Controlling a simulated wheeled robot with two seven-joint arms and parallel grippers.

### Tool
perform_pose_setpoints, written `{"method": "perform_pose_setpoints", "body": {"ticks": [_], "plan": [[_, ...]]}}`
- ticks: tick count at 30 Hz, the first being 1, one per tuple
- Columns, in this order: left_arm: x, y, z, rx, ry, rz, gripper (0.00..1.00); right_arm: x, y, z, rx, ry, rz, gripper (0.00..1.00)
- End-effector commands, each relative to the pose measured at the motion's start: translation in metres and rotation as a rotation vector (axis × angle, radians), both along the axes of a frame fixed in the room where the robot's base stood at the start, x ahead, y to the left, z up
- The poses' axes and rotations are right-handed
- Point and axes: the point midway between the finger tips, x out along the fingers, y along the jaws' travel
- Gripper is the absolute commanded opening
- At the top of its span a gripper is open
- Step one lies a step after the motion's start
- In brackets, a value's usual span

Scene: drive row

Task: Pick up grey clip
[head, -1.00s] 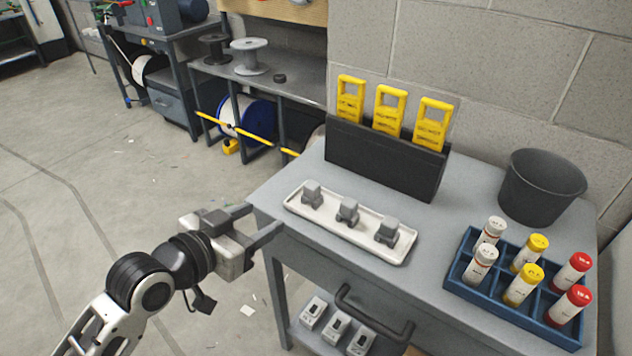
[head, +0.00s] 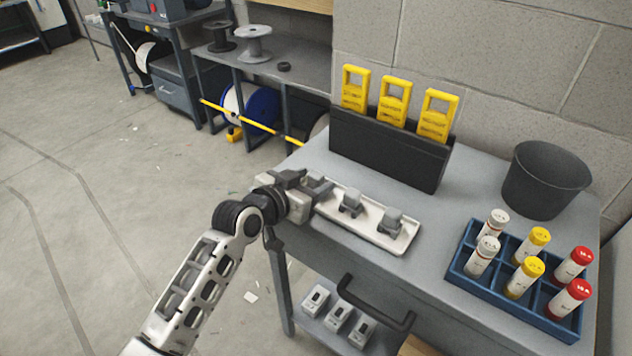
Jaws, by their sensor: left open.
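Grey clips stand in a row on a white tray (head: 398,246) on the grey bench. The middle clip (head: 351,203) and the right clip (head: 391,221) show clearly. My left gripper (head: 316,184) is open at the tray's left end, around or just beside the leftmost grey clip. That clip is mostly hidden by the fingers, and I cannot tell whether they touch it. My right gripper is out of view.
A black holder (head: 388,150) with yellow tags stands behind the tray. A blue rack (head: 455,272) of capped tubes and a dark bin (head: 545,182) stand to the right. A drawer handle (head: 372,308) juts from the bench front. Grey boxes sit on the lower shelf.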

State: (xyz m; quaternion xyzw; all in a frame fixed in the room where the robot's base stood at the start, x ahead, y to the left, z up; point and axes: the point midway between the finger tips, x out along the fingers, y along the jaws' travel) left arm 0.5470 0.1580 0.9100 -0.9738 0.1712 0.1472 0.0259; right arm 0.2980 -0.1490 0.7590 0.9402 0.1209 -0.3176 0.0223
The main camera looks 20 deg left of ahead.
Motion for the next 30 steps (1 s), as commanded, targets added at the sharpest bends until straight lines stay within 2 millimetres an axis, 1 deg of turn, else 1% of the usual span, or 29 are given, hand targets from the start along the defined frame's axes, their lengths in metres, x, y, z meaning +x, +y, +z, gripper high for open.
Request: {"method": "perform_pose_setpoints", "body": {"ticks": [2, 8, 9, 11, 12, 13, 14, 20, 23, 26, 30], "plan": [[0.004, -0.002, -0.001, -0.001, 0.0, -0.001, 0.53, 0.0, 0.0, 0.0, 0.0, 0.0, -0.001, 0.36], [0.004, -0.002, -0.001, 0.0, 0.0, 0.0, 0.53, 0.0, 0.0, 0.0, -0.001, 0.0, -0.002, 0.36], [0.003, -0.001, -0.001, 0.0, 0.0, 0.0, 0.42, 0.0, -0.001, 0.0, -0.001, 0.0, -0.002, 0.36], [0.003, -0.001, -0.001, 0.0, 0.0, 0.0, 0.25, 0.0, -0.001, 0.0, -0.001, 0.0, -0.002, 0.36], [0.003, -0.001, -0.001, 0.0, 0.0, 0.0, 0.14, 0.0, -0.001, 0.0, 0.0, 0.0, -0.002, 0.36], [0.003, -0.001, -0.001, 0.0, 0.001, 0.0, 0.05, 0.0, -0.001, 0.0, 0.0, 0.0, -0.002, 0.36], [0.003, -0.001, -0.001, 0.0, 0.001, 0.0, 0.04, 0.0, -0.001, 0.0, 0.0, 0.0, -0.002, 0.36], [0.003, -0.001, -0.001, 0.0, 0.0, 0.0, 0.04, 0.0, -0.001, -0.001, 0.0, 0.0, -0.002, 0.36], [0.003, -0.001, 0.002, 0.0, -0.002, 0.0, 0.04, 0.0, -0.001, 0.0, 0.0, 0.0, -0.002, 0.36], [0.004, -0.001, 0.014, 0.0, -0.004, -0.001, 0.04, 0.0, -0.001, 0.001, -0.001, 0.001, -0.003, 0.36], [0.004, -0.001, 0.043, 0.001, -0.007, 0.0, 0.04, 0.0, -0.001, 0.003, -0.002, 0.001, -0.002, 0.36]]}}
